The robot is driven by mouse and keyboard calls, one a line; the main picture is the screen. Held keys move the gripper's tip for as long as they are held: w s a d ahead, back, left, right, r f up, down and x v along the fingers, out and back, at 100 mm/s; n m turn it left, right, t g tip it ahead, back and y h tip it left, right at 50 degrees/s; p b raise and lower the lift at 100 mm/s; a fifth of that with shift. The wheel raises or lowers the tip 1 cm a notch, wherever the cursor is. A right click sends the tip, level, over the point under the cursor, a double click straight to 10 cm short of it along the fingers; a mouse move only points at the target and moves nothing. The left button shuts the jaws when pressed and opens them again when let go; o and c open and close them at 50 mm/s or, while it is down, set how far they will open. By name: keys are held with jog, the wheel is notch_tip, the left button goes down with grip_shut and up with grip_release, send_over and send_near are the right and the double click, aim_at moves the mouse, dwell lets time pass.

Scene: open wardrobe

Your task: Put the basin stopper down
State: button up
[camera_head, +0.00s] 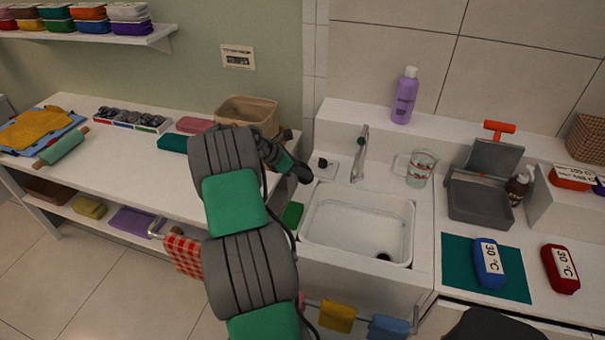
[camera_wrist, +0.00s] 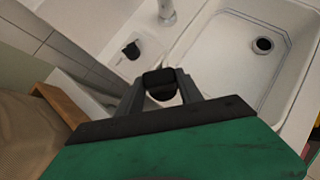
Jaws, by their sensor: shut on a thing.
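My gripper (camera_head: 302,176) is at the left rim of the white basin (camera_head: 312,228). In the wrist view my gripper (camera_wrist: 162,82) is shut on a small dark rounded piece, the basin stopper (camera_wrist: 163,93), mostly hidden by the fingertips. The stopper is hidden or too dark to pick out in the head view. The basin is empty, and its round drain shows in the wrist view (camera_wrist: 263,44) as a dark opening with a ring. A small white dish (camera_head: 332,172) lies behind the gripper, with a black knob-like piece (camera_head: 323,162) on it, apart from the fingers.
The tap (camera_head: 360,152) stands behind the basin, with a glass measuring jug (camera_head: 420,168) to its right. A grey dustpan-like tray (camera_head: 480,201) is farther right. The basin interior is clear.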

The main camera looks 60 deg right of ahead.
aim_at(302, 179)
jog(key=shift+s+f, duration=0.1)
jog(key=shift+f, duration=1.25)
jog(key=o, duration=1.4)
jog(key=shift+f, duration=0.15)
